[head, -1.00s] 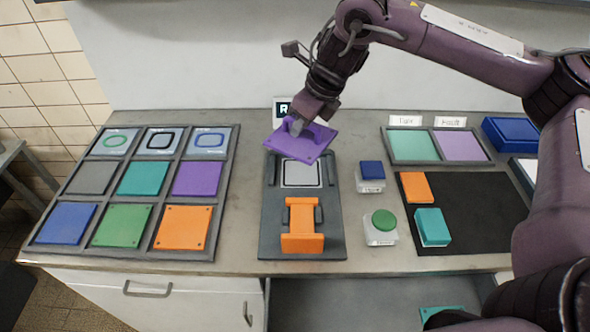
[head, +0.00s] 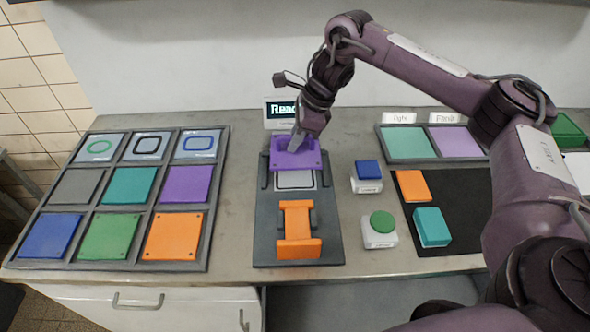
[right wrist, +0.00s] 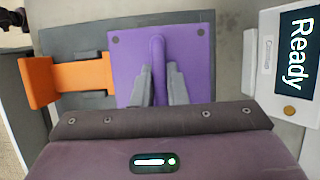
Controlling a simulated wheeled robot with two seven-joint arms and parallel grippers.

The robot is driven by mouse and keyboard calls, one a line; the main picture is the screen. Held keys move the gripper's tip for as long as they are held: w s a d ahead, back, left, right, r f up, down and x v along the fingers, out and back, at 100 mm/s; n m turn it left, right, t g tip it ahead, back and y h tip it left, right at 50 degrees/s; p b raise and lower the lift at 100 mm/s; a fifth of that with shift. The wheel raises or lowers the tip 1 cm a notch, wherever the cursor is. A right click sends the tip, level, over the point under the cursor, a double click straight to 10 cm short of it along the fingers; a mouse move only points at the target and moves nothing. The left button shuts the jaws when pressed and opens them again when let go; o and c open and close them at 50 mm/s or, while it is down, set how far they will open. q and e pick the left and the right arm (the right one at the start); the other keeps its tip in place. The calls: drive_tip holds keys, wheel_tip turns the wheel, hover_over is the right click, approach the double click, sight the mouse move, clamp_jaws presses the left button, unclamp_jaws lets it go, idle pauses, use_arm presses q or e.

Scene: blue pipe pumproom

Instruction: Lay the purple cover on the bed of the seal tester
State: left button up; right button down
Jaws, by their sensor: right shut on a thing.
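The purple cover (head: 306,160) is a flat square plate with a raised ridge handle. My right gripper (head: 297,141) is shut on that ridge; the right wrist view shows its grey fingers (right wrist: 160,82) on either side of it. The cover is over the back part of the seal tester (head: 263,225), above the pale framed bed (head: 295,180), whose front part still shows. I cannot tell whether the cover touches the tester. An orange clamp piece (head: 298,236) sits at the tester's front. My left gripper is not in view.
A display reading "Ready" (head: 281,112) stands behind the tester. A compartment tray (head: 12,248) with coloured plates is at left. Blue (head: 368,169) and green (head: 382,222) buttons stand at right, beside a black mat (head: 462,190) with orange and teal pieces. A two-section tray (head: 384,133) lies behind it.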

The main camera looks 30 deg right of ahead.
wheel_tip(320, 180, down, 9)
drive_tip(key=shift+f+p, duration=0.1)
drive_tip(key=shift+p, duration=0.75)
drive_tip(key=c, duration=1.5)
unclamp_jaws()
drive_tip(key=shift+o, duration=0.2)
drive_tip(key=shift+s+d+r+b, duration=0.1)
drive_tip(key=shift+d+r+b, duration=0.15)
drive_tip(key=shift+r, duration=0.25)
drive_tip(key=b+v, duration=0.2)
drive_tip(key=v, duration=0.7)
drive_tip(key=shift+s+r, duration=0.1)
drive_tip(key=shift+r, duration=0.25)
drive_tip(key=shift+s+d+r, duration=0.15)
drive_tip(key=shift+d+r, duration=0.1)
drive_tip(key=shift+r, duration=0.35)
drive_tip(key=shift+f, duration=0.1)
